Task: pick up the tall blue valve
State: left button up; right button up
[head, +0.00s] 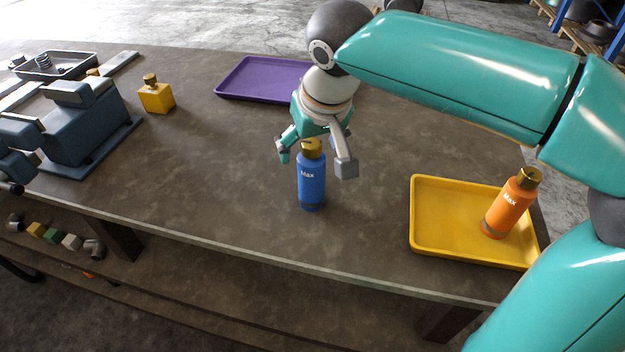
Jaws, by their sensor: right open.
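The tall blue valve (312,182), a blue cylinder with a gold top and the word "Max" on it, stands upright on the table. My right gripper (319,165) is directly above it and points down. Its fingers are spread open on either side of the valve's gold top. I cannot tell whether a finger touches the valve. My left gripper does not show in the head view.
A yellow tray (428,240) at the right holds an orange valve (509,205). A purple tray (240,79) lies behind my right gripper. A small yellow block (157,98) and a blue vise (85,125) stand at the left. The table's front edge is near the valve.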

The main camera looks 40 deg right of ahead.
aim_at(309, 160)
jog(key=shift+s+x, duration=0.2)
jog(key=shift+x, duration=2.5)
jog(key=shift+d, duration=0.1)
jog(key=shift+c, duration=0.4)
grip_shut()
